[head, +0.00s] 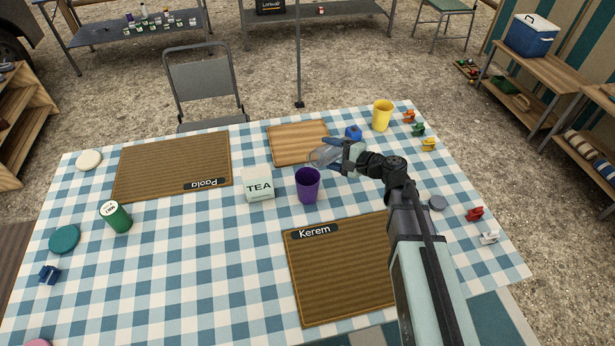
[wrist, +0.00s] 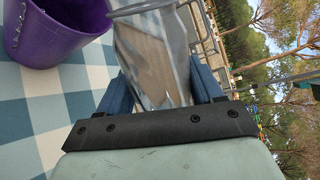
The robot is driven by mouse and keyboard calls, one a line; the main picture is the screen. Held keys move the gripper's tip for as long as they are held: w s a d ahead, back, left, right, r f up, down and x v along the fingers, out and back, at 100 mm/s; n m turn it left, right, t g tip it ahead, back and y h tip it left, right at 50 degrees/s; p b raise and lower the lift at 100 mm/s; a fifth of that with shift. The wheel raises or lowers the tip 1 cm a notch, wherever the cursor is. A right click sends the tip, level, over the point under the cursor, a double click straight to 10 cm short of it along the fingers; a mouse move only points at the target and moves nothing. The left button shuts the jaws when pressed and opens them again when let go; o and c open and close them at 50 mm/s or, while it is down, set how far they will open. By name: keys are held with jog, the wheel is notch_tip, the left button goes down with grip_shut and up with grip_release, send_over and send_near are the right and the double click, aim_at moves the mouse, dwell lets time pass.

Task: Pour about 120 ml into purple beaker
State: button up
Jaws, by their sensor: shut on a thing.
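A purple beaker (head: 308,186) stands upright on the checked tablecloth near the middle of the table, right of a white box marked TEA (head: 258,185). My gripper (head: 336,153) is shut on a clear vessel (head: 322,156), held tilted above the table just behind and right of the beaker. In the wrist view the vessel (wrist: 155,55) lies between my two blue fingers, and the purple beaker (wrist: 52,28) is at the upper left, close to the vessel's mouth. I cannot tell how much liquid is in the vessel, and the beaker's contents are not clear.
A wooden board (head: 300,142) lies behind the beaker, with a yellow cup (head: 382,115) and a small blue object (head: 353,132) to its right. The Kerem mat (head: 335,270) lies in front. The Paola mat (head: 172,165) and a green can (head: 116,216) are at left.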

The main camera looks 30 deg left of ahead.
jog(key=shift+m, duration=0.4)
jog(key=shift+s+f+m+g, duration=0.15)
jog(key=shift+f+m+g, duration=0.4)
jog(key=shift+m, duration=0.25)
jog(key=shift+s+a+f+m+g+y, duration=0.1)
jog(key=shift+s+f+m+g+y, duration=0.2)
jog(key=shift+m, duration=0.5)
jog(key=shift+r+m, duration=0.35)
jog(key=shift+m, duration=0.25)
jog(key=m, duration=0.1)
jog(key=w+m+y, duration=0.1)
jog(key=shift+w+r+m+g, duration=0.1)
jog(key=shift+r+m+g, duration=0.15)
jog(key=shift+m+g, duration=0.1)
jog(key=shift+w+r+m+y, duration=0.1)
jog(key=shift+w+m+y, duration=0.2)
jog(key=shift+m, duration=0.75)
jog(key=shift+w+m+y, duration=0.1)
jog(key=shift+m+y, duration=0.2)
jog(key=shift+m, duration=0.5)
jog(key=shift+w+d, duration=0.1)
jog(key=shift+d, duration=0.15)
